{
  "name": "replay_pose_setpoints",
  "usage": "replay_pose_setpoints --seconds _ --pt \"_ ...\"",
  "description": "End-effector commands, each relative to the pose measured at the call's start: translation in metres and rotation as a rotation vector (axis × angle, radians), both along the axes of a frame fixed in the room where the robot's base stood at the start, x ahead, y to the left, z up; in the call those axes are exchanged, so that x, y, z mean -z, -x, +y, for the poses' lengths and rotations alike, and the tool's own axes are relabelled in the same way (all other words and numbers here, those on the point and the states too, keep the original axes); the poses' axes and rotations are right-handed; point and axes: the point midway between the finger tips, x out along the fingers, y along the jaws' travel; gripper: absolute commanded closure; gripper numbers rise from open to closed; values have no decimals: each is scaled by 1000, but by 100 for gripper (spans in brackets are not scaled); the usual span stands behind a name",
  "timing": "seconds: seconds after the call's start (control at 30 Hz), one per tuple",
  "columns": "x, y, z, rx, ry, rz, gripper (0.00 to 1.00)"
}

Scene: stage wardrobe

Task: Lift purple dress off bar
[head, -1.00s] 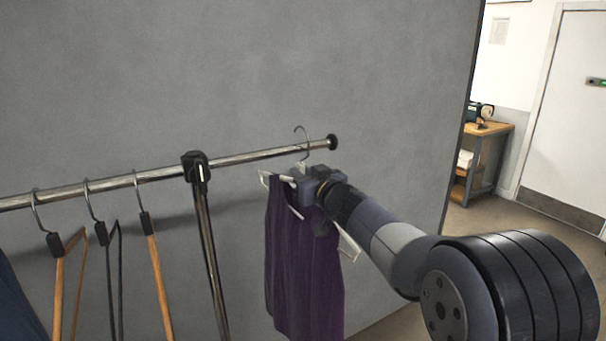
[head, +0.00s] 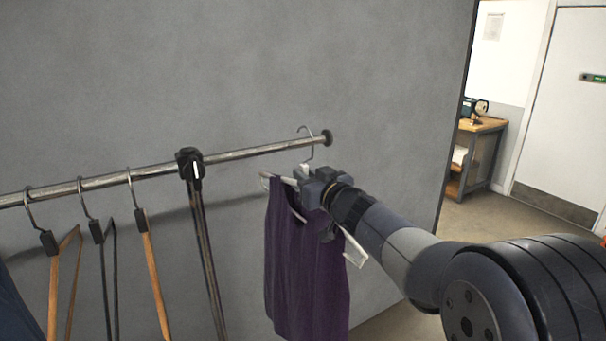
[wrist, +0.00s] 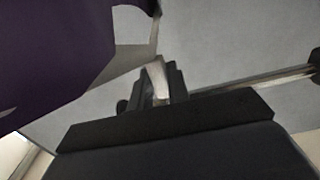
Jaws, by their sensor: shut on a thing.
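The purple dress (head: 300,270) hangs from a white hanger (head: 355,250) near the right end of the metal bar (head: 250,153). The hanger's thin hook (head: 306,129) arches above the bar, just left of its black end cap (head: 327,138). I cannot tell whether the hook touches the bar. My gripper (head: 311,178) is shut on the hanger just below its hook and hides its middle. In the wrist view, the white hanger piece (wrist: 157,75) stands between my jaws, and the dress (wrist: 50,50) fills the upper left.
Several hangers, including a wooden one (head: 155,275), hang on the bar to the left. A black clamp (head: 189,163) tops the rack's upright (head: 207,250). A grey panel (head: 250,70) stands behind. A bench (head: 478,150) and white door (head: 565,110) are at the far right.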

Motion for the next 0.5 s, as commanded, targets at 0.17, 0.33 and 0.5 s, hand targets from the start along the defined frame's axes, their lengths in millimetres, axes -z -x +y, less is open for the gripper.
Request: replay_pose_setpoints --seconds 0.17,0.33,0.5 --pt "-2 8 -5 0 -1 -3 100" --pt "-2 15 -10 0 -1 -3 100" --pt "-2 22 -15 0 -2 -2 100"
